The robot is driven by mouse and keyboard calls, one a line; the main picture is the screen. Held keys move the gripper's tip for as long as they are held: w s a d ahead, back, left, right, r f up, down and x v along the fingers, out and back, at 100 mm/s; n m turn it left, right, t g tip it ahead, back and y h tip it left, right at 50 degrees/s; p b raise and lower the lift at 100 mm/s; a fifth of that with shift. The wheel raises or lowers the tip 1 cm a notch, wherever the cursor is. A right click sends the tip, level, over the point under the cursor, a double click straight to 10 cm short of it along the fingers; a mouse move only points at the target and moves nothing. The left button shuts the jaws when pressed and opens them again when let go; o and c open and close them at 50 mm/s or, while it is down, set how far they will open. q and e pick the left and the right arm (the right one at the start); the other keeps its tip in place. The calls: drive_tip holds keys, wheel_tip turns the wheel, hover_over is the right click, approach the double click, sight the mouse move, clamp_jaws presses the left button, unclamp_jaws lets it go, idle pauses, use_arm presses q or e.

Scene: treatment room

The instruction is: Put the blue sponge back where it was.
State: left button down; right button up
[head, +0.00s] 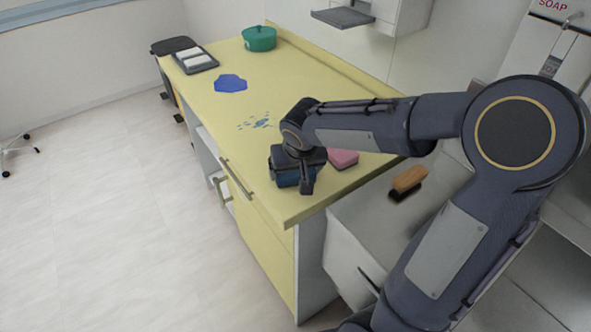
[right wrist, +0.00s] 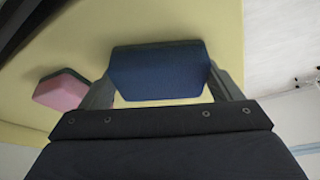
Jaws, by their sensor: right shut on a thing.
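The blue sponge (right wrist: 160,72) is between the two fingers of my right gripper (right wrist: 165,92), which is shut on it. In the head view the right gripper (head: 293,184) is at the front edge of the yellow counter (head: 300,212), and the blue sponge (head: 284,178) shows partly below it. The gripper hides much of the sponge. I cannot tell whether the sponge touches the counter. My left gripper is not in view.
A pink sponge (head: 343,158) lies on the counter to the right, also seen in the right wrist view (right wrist: 62,92). An orange brush or sponge (head: 408,180) lies on the lower grey surface. Blue spots (head: 256,123), a blue patch (head: 230,83), a tray (head: 195,60) and a green pot (head: 259,38) are farther back.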

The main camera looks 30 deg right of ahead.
drive_tip(key=shift+f, duration=0.2)
drive_tip(key=o, duration=0.9)
drive_tip(key=shift+r, duration=0.45)
drive_tip(key=p+v, duration=0.1)
drive_tip(key=v, duration=1)
drive_tip(key=s+a+f+y, duration=0.1)
drive_tip(key=s+a+f, duration=0.1)
drive_tip(key=s, duration=0.3)
drive_tip(key=s+a+f+n+y, duration=0.1)
drive_tip(key=s+a+f+y, duration=0.1)
drive_tip(key=s, duration=0.4)
drive_tip(key=s+a+f+n+t+y, duration=0.1)
drive_tip(key=s+f+y, duration=0.1)
drive_tip(key=s, duration=0.4)
drive_tip(key=shift+s+a+f, duration=0.1)
drive_tip(key=shift+a+f, duration=0.2)
drive_tip(key=shift+a, duration=0.1)
drive_tip(key=shift+r, duration=0.1)
wheel_tip(320, 180, up, 4)
drive_tip(key=p, duration=0.4)
